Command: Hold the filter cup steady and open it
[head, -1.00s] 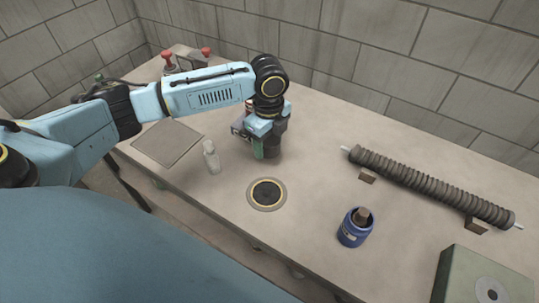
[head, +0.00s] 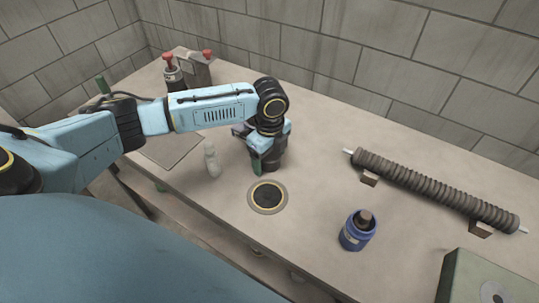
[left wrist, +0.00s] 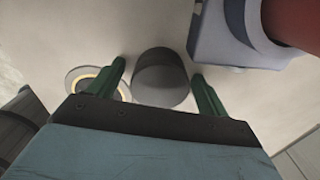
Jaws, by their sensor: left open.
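The dark grey round filter cup (left wrist: 160,82) stands on the table between the two green fingers of my left gripper (left wrist: 158,69) in the left wrist view. A gap shows between the cup and each finger, so the gripper is open and not holding it. In the head view my left gripper (head: 265,163) is low over the table, just behind the round yellow-ringed disc (head: 267,196). There the cup (head: 279,160) is mostly hidden by the gripper. My right gripper is not in view.
A small pale bottle (head: 212,161) stands left of the gripper. A blue container (head: 357,231) is to the right, with a ribbed tube (head: 435,187) on blocks behind it. A blue-grey fixture with a reddish cylinder (left wrist: 292,20) is close beside the cup. Red-knobbed fittings (head: 170,62) stand at back left.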

